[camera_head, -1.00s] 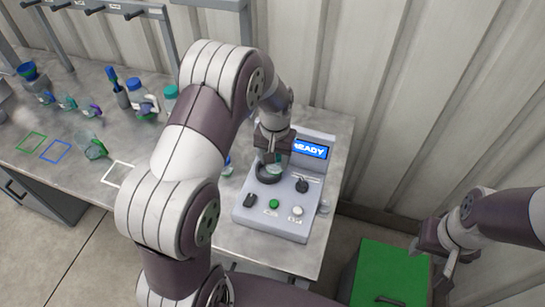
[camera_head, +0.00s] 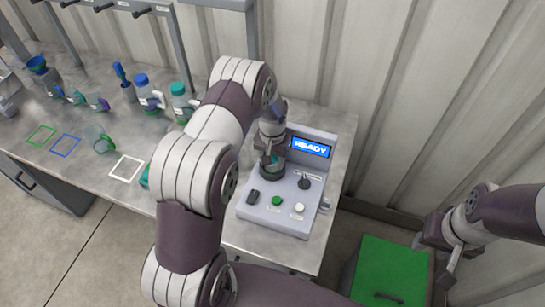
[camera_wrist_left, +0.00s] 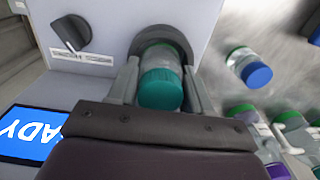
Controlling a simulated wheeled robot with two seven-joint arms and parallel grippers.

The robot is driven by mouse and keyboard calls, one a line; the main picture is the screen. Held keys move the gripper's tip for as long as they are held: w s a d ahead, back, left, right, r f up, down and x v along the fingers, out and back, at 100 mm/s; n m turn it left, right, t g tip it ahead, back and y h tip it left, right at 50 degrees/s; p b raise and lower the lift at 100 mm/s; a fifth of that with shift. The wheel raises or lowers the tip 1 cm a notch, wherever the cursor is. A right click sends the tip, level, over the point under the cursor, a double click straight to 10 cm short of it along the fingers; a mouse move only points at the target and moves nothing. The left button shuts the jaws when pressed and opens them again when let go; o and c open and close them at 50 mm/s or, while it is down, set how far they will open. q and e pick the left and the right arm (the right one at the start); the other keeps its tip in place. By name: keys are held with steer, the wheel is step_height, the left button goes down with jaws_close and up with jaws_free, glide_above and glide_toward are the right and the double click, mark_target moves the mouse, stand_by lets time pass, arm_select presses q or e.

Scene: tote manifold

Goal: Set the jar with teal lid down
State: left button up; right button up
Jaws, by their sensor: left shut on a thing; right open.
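The jar with teal lid (camera_wrist_left: 161,90) is between the two fingers of my left gripper (camera_wrist_left: 162,88) in the left wrist view. Its clear lower body lines up with a dark round holder (camera_wrist_left: 172,32) on the grey machine. I cannot tell whether its base touches the holder. In the head view my left gripper (camera_head: 271,155) is over the machine (camera_head: 262,213) and hides most of the jar. My right gripper (camera_head: 452,252) is open and empty at the right, near a green-topped box.
The machine has a lit READY screen (camera_head: 310,148), a dark knob (camera_head: 304,182) and buttons. Several jars and cups stand along the bench at left, including a blue-lidded jar (camera_wrist_left: 250,68). A white square outline (camera_head: 126,168) is empty. The green-topped box (camera_head: 390,272) stands beside the bench.

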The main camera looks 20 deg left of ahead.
arm_select(q)
steer(key=shift+f, duration=0.35)
steer(key=o, duration=1.1)
steer(key=shift+c, duration=0.2)
steer(key=shift+r+p, duration=0.45)
steer(key=shift+r, duration=0.3)
steer(key=shift+w+r+b, duration=0.15)
steer(key=shift+r+b, duration=0.1)
steer(key=shift+b, duration=0.15)
step_height(320, 180, up, 12)
steer(key=f+b, duration=0.1)
steer(key=b, duration=0.2)
steer(key=s+d+r, duration=0.1)
steer(key=s+d, duration=0.1)
steer(key=s, duration=0.7)
steer(key=s+d+r+t, duration=0.1)
steer(key=s+d+r, duration=0.1)
steer(key=s, duration=0.8)
steer(key=shift+d+m, duration=0.4)
steer(key=shift+d, duration=0.15)
